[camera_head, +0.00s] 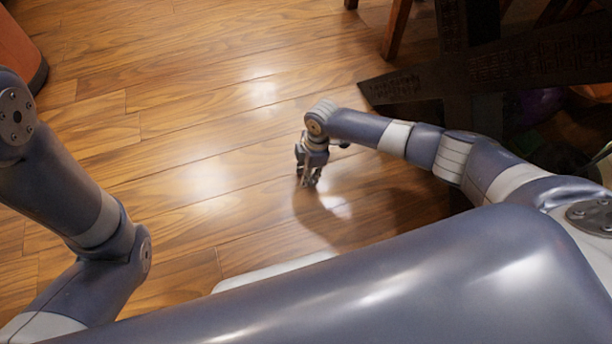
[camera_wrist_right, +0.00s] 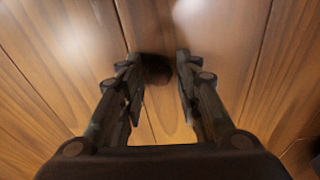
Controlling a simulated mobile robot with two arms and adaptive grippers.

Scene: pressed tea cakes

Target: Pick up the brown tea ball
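A dark brown round thing, which looks like the brown tea ball (camera_wrist_right: 156,72), lies on the wooden floor in the right wrist view. It sits between and just beyond the fingertips of my right gripper (camera_wrist_right: 157,60), with small gaps seen on both sides. The right gripper is open and points down at the floor. In the head view the right gripper (camera_head: 309,182) hangs low over the floor near the middle, and I cannot make out the ball there. My left gripper is out of view; only its arm shows at the left.
The wooden floor (camera_head: 200,130) around the right gripper is clear. A dark crossed stand (camera_head: 465,90) is behind my right arm. Wooden furniture legs (camera_head: 396,30) are at the top. A reddish-brown rounded piece of furniture (camera_head: 18,45) is at the top left.

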